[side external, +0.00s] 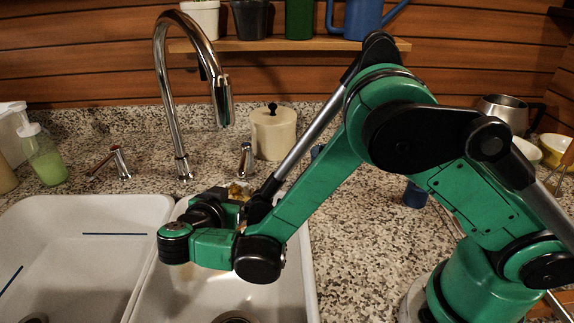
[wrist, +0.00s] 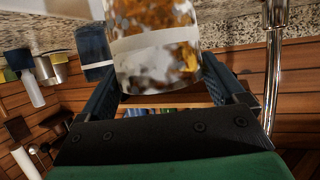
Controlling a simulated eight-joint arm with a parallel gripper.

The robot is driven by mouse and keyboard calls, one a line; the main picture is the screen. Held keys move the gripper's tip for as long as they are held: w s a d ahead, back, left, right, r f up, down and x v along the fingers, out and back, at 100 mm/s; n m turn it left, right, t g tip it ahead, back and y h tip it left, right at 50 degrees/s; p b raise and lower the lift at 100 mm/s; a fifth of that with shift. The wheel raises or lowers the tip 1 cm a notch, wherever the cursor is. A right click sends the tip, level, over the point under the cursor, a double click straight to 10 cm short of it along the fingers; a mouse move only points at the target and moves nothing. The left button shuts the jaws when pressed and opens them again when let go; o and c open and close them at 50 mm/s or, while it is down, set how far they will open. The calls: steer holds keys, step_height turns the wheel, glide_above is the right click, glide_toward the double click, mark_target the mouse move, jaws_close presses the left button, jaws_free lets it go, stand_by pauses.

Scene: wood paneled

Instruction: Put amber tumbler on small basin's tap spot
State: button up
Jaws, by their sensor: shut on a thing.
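The amber tumbler (wrist: 157,50), clear with amber patches and a pale band, is between the two fingers of my gripper (wrist: 155,82) in the wrist view. My gripper is shut on it. In the side view only a small amber part of the tumbler (side external: 238,191) shows behind my wrist, over the back of the right basin. The right basin (side external: 294,262) looks the narrower of the two white basins, and my arm covers much of it. The chrome tap (side external: 168,90) stands behind the basins. I cannot make out a marked tap spot.
The left basin (side external: 60,215) has blue lines on its floor. Two tap handles (side external: 122,162) (side external: 246,160) flank the tap. A cream lidded jar (side external: 273,134) stands behind. A soap bottle (side external: 42,158) is at left, a dark blue cup (side external: 414,195) at right.

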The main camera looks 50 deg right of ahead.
steer(key=shift+s+a+f+m+g+h, duration=0.3)
steer(key=shift+s+f+m+g, duration=0.15)
steer(key=shift+f+m+g, duration=0.2)
steer(key=shift+f, duration=4)
steer(key=shift+f, duration=0.3)
steer(key=o, duration=1.2)
steer(key=shift+a, duration=0.1)
steer(key=v, duration=0.5)
steer(key=shift+s+a+r, duration=0.1)
steer(key=shift+a, duration=0.1)
